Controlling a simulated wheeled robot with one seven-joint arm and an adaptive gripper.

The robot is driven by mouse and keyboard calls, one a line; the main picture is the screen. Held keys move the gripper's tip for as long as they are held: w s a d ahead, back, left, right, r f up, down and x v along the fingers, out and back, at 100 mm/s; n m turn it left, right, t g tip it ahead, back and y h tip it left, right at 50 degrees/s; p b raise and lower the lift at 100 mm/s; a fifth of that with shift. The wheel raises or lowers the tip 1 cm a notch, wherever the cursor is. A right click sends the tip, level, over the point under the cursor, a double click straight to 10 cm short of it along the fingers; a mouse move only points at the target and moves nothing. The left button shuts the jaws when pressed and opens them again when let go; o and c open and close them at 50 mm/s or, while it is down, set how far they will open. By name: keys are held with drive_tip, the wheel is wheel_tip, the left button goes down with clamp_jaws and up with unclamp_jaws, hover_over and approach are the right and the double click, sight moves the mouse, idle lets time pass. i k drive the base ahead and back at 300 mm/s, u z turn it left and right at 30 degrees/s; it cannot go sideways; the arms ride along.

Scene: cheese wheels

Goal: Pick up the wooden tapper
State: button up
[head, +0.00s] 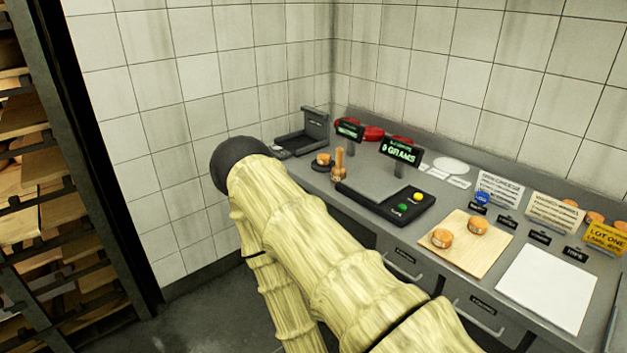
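A small upright wooden piece (339,164), which looks like the wooden tapper, stands on the grey counter (365,222) beside the left edge of the scale (372,190). A small orange cheese wheel (324,159) sits just left of it on a dark base. My pale ribbed arm crosses the middle of the view and ends in a dark rounded part left of the tapper. My gripper is not visible, so its place relative to the tapper cannot be told. The tapper's lower end is close to my arm in the picture but looks unobstructed.
The scale's display (401,151) reads 0 grams. A black device (303,137) stands in the corner. Two cheese wheels lie on a wooden board (462,258), with a white sheet (548,287) to its right. Signs and labels line the back. A shelf rack (35,190) stands at left.

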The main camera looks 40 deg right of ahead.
sight(338, 174)
drive_tip(key=z, duration=0.55)
drive_tip(key=i, duration=0.65)
drive_tip(key=z, duration=0.5)
